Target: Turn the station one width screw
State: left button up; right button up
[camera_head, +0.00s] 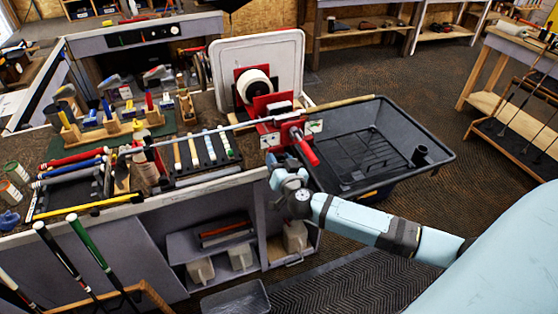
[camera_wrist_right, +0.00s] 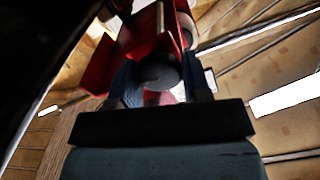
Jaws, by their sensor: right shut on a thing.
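The station one vise (camera_head: 270,138) is a red clamp at the right front corner of the bench, with a club shaft (camera_head: 232,127) running through it. A red-handled lever (camera_head: 305,147) sticks out of its front. My right gripper (camera_head: 273,160) is just under the front of the vise. In the right wrist view, the red vise body (camera_wrist_right: 152,32) is straight ahead, and a dark round knob, seemingly the width screw (camera_wrist_right: 156,72), sits between the fingers of my right gripper (camera_wrist_right: 158,92). The gripper is shut on it. In the head view the gripper hides the screw. My left gripper is not in view.
A black tub (camera_head: 425,125) stands right of the vise, close to my right arm. A tape roll on a red holder (camera_head: 254,86) is behind it. Grips, tools and bottles crowd the bench on the left.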

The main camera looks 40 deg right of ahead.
jog(key=shift+n, duration=0.3)
dwell(0.4)
jog(key=o, duration=0.9)
jog(key=shift+s, duration=0.1)
jog(key=b+v, duration=0.1)
jog(key=v, duration=1.2)
jog(key=shift+s+a, duration=0.15)
jog(key=shift+s, duration=0.15)
